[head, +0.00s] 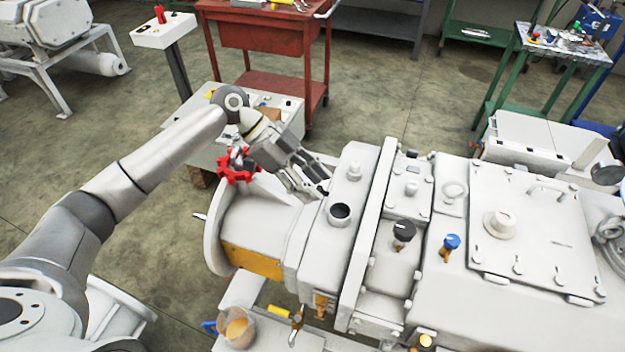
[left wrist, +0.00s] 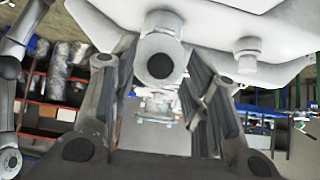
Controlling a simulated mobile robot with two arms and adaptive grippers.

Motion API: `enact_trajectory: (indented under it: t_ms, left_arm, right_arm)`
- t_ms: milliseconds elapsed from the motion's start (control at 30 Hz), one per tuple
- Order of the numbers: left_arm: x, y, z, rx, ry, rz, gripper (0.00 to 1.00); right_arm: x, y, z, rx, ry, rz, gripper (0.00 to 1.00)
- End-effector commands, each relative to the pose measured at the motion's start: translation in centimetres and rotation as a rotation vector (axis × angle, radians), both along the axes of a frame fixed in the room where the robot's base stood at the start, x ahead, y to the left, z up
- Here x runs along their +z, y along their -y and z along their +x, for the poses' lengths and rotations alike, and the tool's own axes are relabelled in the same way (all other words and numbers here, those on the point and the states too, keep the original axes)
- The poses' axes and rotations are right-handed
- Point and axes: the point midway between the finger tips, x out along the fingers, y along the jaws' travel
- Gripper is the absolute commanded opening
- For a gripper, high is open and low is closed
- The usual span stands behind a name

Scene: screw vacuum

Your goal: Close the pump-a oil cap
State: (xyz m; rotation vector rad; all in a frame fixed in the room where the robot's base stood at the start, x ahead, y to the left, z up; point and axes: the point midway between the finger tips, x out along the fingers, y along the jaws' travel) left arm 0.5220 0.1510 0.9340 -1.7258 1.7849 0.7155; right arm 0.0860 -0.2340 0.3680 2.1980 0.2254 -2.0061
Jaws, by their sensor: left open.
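The white pump (head: 378,215) fills the right half of the head view. On its top stands a short round neck with a dark opening (head: 340,212), and a smaller white fitting (head: 354,171) is just behind it. I cannot tell whether the dark middle is an open port or a dark cap top. My left gripper (head: 314,190) is open above the pump's left end, just left of and behind the neck. In the left wrist view, a round white part with a dark centre (left wrist: 160,65) shows between the spread fingers, with no contact visible. My right gripper is not in view.
A black knob (head: 404,231) and a blue knob (head: 452,242) stand on the pump farther right. A red handwheel (head: 237,166) is close beside my left wrist. A beaker of amber liquid (head: 238,329) stands in front. A red cart (head: 268,45) is behind on open floor.

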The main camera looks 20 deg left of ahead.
Motion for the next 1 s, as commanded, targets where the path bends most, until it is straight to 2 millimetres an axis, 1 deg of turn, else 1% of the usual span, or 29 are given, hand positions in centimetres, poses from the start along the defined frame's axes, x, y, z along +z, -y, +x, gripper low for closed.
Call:
enact_trajectory:
  t_ms: [100,333,667,867,1000]
  left_arm:
    - [-0.34,0.34,-0.05,-0.001,-0.001,0.000,0.43]
    - [-0.37,0.35,-0.04,-0.001,-0.001,0.000,0.43]
    - [-0.34,0.31,-0.02,0.000,0.000,0.000,0.01]
    - [-0.27,0.34,-0.02,-0.001,0.000,0.004,0.00]
    - [0.05,0.52,-0.01,-0.001,0.002,0.027,0.00]
  right_arm:
    - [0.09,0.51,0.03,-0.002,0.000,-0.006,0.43]
    - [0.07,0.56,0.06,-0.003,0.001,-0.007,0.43]
    - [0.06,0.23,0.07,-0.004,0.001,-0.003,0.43]
    - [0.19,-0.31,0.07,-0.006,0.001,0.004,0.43]
    - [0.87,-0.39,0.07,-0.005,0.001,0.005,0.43]
